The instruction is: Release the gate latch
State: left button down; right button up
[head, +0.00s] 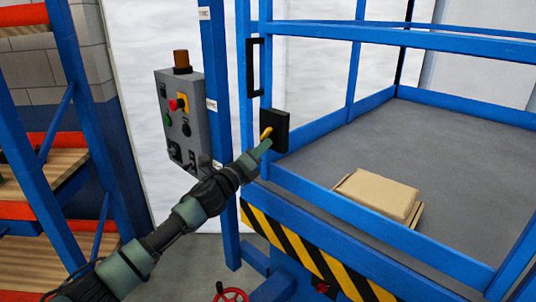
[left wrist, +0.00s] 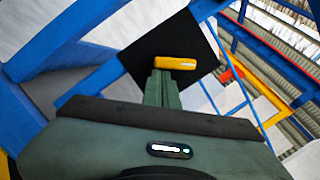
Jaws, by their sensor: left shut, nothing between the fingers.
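The gate latch is a yellow lever (head: 266,133) on a black plate (head: 281,136), fixed to a blue post of the lift platform's gate. My left gripper (head: 264,147) reaches up from the lower left, with its fingertips at the lever's lower end. In the left wrist view the yellow lever (left wrist: 176,63) lies crosswise just beyond the closed green fingertips (left wrist: 160,73), in front of the black plate (left wrist: 150,45). The fingers are shut with nothing between them. I cannot tell whether they touch the lever. My right gripper is not in view.
A grey control box (head: 180,118) with red and green buttons is left of the gate. A black handle (head: 252,65) sits above the latch. A cardboard box (head: 378,194) lies on the platform floor. Blue rails and a striped edge (head: 300,252) bound the platform; shelving (head: 25,215) stands left.

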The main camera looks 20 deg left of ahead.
pick_arm(q)
jog(key=s+a+f+m+h+b, duration=0.2)
jog(key=s+a+m+b, duration=0.3)
jog(key=m+b, duration=0.4)
jog(key=shift+s+a+m+h+b, duration=0.2)
jog(key=shift+s+m+h+b, duration=0.15)
jog(key=shift+h+b, duration=0.1)
dwell(0.4)
dwell(0.3)
